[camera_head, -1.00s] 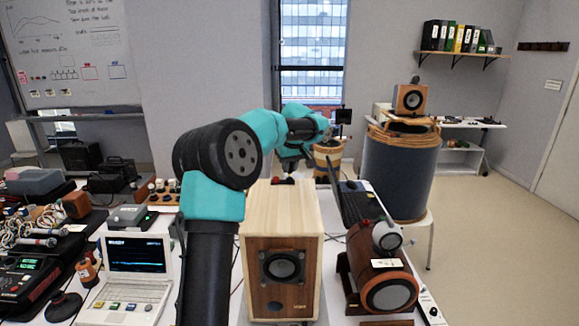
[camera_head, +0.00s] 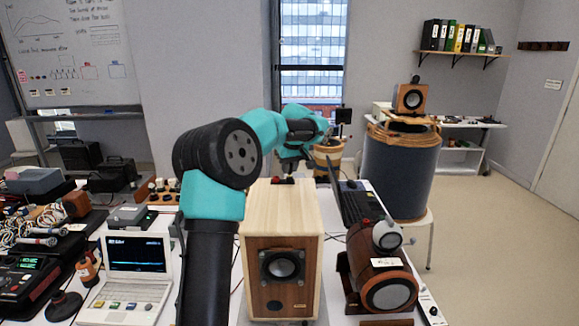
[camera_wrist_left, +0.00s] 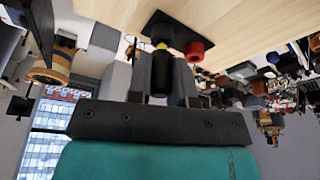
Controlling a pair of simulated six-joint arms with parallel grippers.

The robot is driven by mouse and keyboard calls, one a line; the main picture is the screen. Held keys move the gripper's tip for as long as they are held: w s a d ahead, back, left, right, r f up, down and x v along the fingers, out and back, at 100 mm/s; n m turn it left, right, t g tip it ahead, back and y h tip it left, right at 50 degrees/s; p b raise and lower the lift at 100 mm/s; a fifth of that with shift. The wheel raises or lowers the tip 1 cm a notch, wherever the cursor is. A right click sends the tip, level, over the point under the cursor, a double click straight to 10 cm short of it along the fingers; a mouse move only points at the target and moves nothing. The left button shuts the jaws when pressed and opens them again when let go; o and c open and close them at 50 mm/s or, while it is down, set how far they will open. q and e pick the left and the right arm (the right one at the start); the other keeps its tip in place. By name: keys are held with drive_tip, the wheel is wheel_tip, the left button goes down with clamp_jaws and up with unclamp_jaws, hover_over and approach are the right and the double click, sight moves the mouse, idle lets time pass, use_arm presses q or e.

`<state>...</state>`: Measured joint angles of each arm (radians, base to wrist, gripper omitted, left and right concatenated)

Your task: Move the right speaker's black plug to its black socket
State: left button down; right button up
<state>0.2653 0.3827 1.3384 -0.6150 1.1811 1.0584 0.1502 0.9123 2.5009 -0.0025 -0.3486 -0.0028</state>
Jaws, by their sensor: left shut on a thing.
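A pale wooden speaker box (camera_head: 281,215) stands on the table, its driver facing me. In the left wrist view a black socket (camera_wrist_left: 162,27) and a red post (camera_wrist_left: 194,50) sit side by side on a dark plate on a pale wooden panel. My left gripper (camera_wrist_left: 161,82), behind the box in the head view (camera_head: 290,163), is shut on a black plug (camera_wrist_left: 160,73). The plug's yellowish tip points at the black socket and lies right by it. I cannot tell whether it touches or enters the socket. My right gripper is not in view.
An open laptop (camera_head: 130,275) and several instruments crowd the left. A large blue drum (camera_head: 400,180) stands behind on the right.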

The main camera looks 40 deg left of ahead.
use_arm(q)
drive_tip(key=shift+f, duration=0.65)
drive_tip(key=c, duration=0.9)
unclamp_jaws()
drive_tip(key=shift+c, duration=0.2)
drive_tip(key=shift+r, duration=0.15)
drive_tip(key=shift+r, duration=3.65)
